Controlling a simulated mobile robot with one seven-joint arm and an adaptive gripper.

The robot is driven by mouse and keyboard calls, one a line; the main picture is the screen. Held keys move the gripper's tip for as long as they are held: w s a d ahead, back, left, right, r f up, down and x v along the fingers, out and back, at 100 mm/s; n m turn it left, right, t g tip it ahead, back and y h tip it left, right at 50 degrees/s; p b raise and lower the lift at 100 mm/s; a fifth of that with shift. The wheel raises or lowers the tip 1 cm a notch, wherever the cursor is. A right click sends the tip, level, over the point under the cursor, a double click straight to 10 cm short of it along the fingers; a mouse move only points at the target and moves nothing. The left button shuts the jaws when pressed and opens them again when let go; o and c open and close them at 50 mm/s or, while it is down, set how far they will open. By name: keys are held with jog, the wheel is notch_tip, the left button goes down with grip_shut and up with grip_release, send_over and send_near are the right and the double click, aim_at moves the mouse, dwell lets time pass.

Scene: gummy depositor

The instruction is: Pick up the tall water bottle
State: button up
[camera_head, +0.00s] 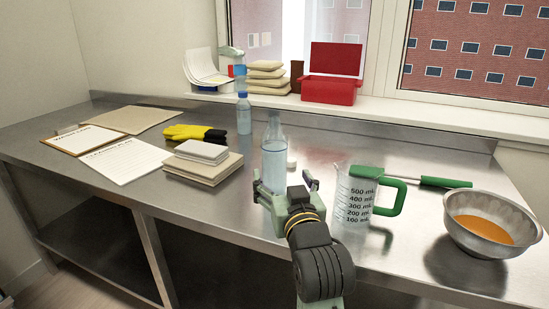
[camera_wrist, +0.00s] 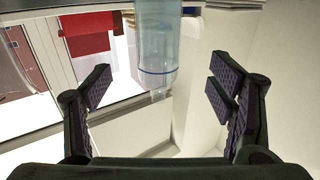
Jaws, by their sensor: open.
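A tall clear water bottle (camera_head: 274,157) stands upright on the steel counter in the head view, directly beyond my gripper (camera_head: 285,188). My gripper is open, with its fingers apart near the lower part of the bottle. In the wrist view the bottle (camera_wrist: 158,45) appears in the upper middle, between and beyond the open fingers of my gripper (camera_wrist: 160,95). A smaller water bottle with a blue cap (camera_head: 243,112) stands farther back to the left.
A measuring jug with a green handle (camera_head: 354,200) stands close to the right of my gripper. A metal bowl (camera_head: 481,244) holds orange liquid at the far right. Folded cloths (camera_head: 202,167), gloves (camera_head: 190,133) and a clipboard (camera_head: 88,139) lie to the left. A red box (camera_head: 330,90) sits on the sill.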

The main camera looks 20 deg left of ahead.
aim_at(277, 160)
jog(key=p+x, duration=0.3)
jog(key=x, duration=0.2)
jog(key=shift+w+a, duration=0.15)
jog(key=shift+w, duration=0.1)
jog(key=p+x, duration=0.1)
jog(key=x, duration=0.1)
jog(key=p+x, duration=0.1)
jog(key=x, duration=0.1)
jog(key=shift+w+r, duration=0.15)
jog(key=shift+r, duration=0.25)
jog(key=shift+w+a+f, duration=0.1)
jog(key=shift+w+a, duration=0.1)
jog(key=shift+w, duration=0.25)
jog(key=shift+c, duration=0.5)
jog(key=c, duration=1.5)
jog(key=shift+r, duration=0.2)
